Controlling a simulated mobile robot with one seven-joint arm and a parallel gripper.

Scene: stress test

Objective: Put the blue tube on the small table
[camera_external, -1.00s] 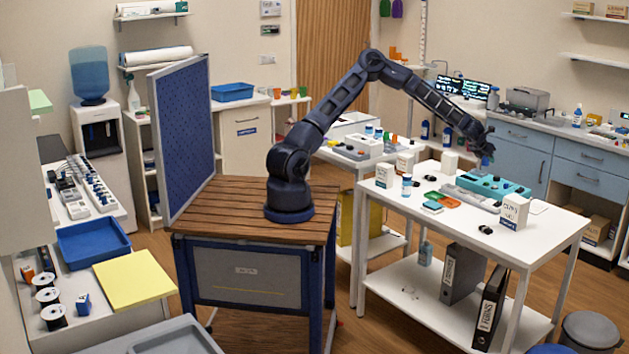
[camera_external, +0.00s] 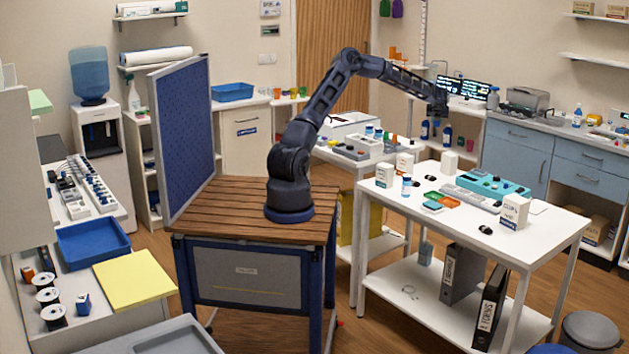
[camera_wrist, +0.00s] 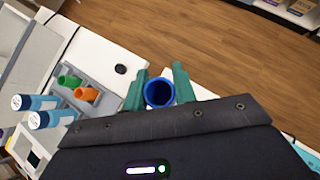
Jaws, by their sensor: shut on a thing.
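The blue tube (camera_wrist: 159,93) is between the green fingers of my gripper (camera_wrist: 159,87) in the wrist view, with its round open end facing the camera. My gripper (camera_external: 437,110) is shut on it and hangs in the air in the external view. It is above and behind the large white table (camera_external: 545,238); the tube is too small to make out clearly there. A smaller white table (camera_external: 348,164) stands behind the large one, left of my gripper. It carries a grey rack and small coloured tubes.
In the wrist view, a green tube (camera_wrist: 68,81) and an orange tube (camera_wrist: 87,94) sit in a grey rack, beside blue-capped bottles (camera_wrist: 43,102). The large table holds a teal rack (camera_external: 492,184), an upright white box (camera_external: 514,212) and an orange tray (camera_external: 446,199).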

